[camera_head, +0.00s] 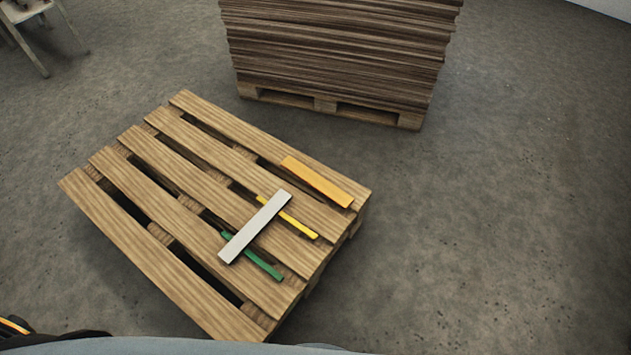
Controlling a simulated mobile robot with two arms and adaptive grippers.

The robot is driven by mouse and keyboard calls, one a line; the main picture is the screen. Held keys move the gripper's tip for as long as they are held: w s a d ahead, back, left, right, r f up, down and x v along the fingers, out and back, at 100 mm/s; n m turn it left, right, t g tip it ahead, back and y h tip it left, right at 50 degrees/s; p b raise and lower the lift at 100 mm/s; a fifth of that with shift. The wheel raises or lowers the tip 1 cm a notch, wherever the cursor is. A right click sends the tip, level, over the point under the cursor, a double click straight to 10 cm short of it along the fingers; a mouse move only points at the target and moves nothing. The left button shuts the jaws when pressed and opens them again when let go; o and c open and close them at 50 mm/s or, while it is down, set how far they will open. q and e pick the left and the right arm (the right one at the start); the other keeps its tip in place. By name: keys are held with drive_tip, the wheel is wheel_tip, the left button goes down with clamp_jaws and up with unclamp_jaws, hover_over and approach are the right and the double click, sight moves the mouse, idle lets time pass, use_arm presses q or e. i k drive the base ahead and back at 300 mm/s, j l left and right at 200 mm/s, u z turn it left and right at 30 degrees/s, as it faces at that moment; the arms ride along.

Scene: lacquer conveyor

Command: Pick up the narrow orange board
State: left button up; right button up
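The orange board (317,182) lies flat on the wooden pallet (135,145), near its right corner on the far-side slat. It lies along the slat, and nothing covers it. No gripper shows in the head view, so I cannot see either one's place or opening.
A thinner yellow board (300,227) and a green board (262,262) lie on the same pallet. A white-grey board (255,227) lies across them, hiding parts of both. A tall stack of brown boards (340,50) stands on another pallet (325,103) behind. The floor at right is clear.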

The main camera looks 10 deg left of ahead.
sight(343, 200)
drive_tip(key=u, duration=1.15)
drive_tip(key=z, duration=0.95)
drive_tip(key=i+l+u, duration=0.15)
drive_tip(key=l, duration=0.15)
drive_tip(key=i+l+u, duration=0.15)
drive_tip(key=l, duration=0.15)
drive_tip(key=i+l+u, duration=0.15)
drive_tip(key=l, duration=0.15)
drive_tip(key=l+u, duration=0.15)
drive_tip(key=l, duration=0.2)
drive_tip(key=i, duration=0.05)
